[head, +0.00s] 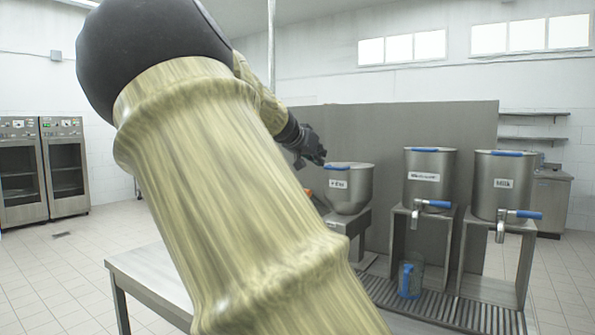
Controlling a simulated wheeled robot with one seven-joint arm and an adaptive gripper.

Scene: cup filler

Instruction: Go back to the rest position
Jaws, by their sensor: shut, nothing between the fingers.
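My gripper (312,152) is in the head view, a little above the middle, at the end of my arm. It is shut and empty. It is in the air, up and left of the rim of a steel hopper (349,192) with a label. I cannot tell how far apart they are in depth. My large arm links fill the left middle of the view and hide much of the table (150,277) and what stands behind them.
Two labelled steel dispensers, the left one (430,179) and the milk one (494,183), have blue-handled taps. A clear cup with blue (411,276) stands on the drain grate (440,307). A grey panel (390,130) rises behind. Ovens (65,168) stand far left.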

